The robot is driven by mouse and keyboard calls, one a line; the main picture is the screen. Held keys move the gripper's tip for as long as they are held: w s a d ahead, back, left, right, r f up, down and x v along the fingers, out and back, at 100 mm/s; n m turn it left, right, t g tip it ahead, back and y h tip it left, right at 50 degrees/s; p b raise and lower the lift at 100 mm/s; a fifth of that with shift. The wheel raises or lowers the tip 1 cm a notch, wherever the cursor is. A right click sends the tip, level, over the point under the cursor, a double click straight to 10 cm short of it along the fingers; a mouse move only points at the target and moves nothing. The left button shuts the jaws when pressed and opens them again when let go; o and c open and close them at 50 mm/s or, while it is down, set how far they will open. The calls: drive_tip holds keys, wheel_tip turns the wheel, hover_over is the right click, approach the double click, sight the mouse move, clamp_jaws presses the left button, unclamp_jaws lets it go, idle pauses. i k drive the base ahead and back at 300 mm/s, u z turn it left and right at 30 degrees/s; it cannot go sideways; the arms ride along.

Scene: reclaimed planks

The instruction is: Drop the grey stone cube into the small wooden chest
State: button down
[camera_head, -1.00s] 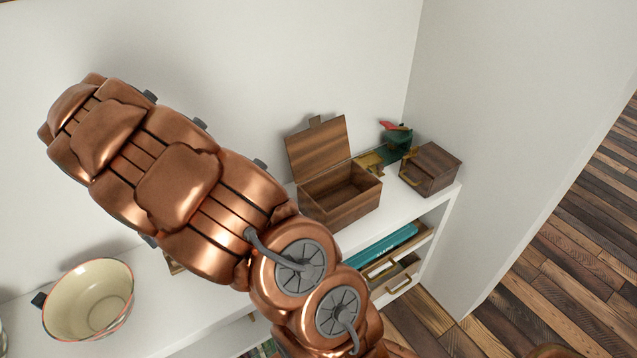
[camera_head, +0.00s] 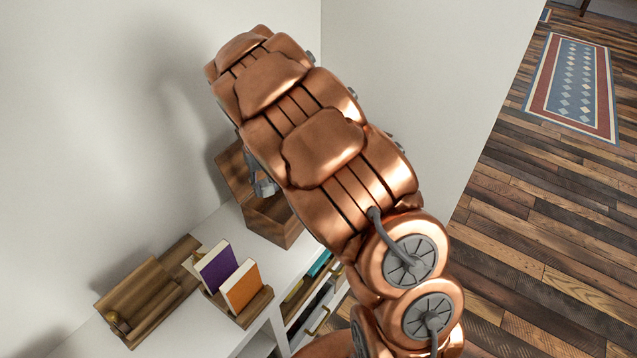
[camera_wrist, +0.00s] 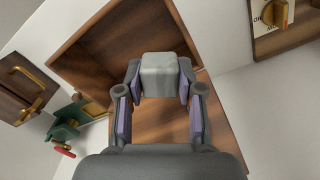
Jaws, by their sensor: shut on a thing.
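The small wooden chest (camera_head: 268,226) stands on the white shelf with its lid (camera_head: 229,172) raised. My arm hides part of it in the head view. In the wrist view its open box (camera_wrist: 95,50) surrounds the upper part of the picture. The grey stone cube (camera_wrist: 159,76) is held between the fingertips of my gripper (camera_wrist: 158,88), over the chest's opening. The cube's height against the rim cannot be told. In the head view only a grey part of my gripper (camera_head: 263,187) shows beside the lid, and the cube is hidden.
A wooden tray (camera_head: 150,295) and a rack with a purple book (camera_head: 217,268) and an orange book (camera_head: 242,287) stand left of the chest. The wrist view shows a green item (camera_wrist: 68,128) and a brass-handled wooden box (camera_wrist: 25,88) close beside the chest.

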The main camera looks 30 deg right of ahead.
sight(293, 211)
drive_tip(key=z, duration=0.55)
drive_tip(key=k, duration=1)
drive_tip(key=u, duration=0.75)
drive_tip(key=i, duration=1)
drive_tip(key=u, duration=0.05)
